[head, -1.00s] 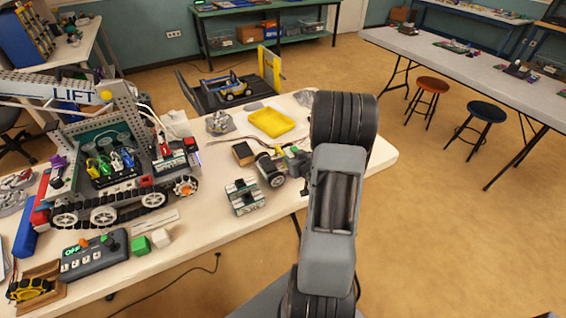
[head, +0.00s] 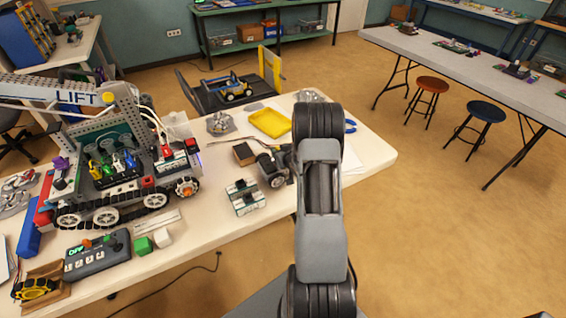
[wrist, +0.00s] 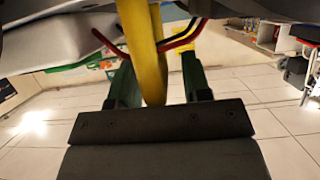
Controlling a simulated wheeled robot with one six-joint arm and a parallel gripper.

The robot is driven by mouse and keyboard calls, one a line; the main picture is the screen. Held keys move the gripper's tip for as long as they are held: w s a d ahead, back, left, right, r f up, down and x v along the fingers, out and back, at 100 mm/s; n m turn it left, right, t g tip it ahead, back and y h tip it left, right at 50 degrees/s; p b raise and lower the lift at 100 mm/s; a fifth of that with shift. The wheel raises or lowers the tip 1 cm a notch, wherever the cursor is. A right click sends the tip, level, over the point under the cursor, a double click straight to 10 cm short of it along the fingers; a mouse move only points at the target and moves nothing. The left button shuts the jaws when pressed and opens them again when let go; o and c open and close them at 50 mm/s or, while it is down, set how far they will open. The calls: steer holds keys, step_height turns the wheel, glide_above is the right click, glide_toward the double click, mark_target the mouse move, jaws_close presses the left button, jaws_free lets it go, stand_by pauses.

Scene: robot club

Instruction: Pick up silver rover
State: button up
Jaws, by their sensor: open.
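A small silver object (head: 220,123) that may be the silver rover sits near the back edge of the white table in the head view, left of a yellow tray (head: 270,122). Another silver-grey object (head: 308,96) shows just above my arm. I cannot tell for sure which one is the rover. My gripper shows in the wrist view as two dark green fingers (wrist: 158,82) standing apart. A yellow strip (wrist: 152,50) crosses between them, and I cannot tell whether it touches them. In the head view my arm hides the fingers.
A large tracked robot (head: 125,170) fills the left of the white table (head: 210,225). Two stools (head: 428,88) stand right. Open floor lies at right.

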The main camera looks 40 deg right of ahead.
steer(key=shift+c, duration=0.3)
jaws_close()
stand_by(1.1)
steer(key=shift+r, duration=0.1)
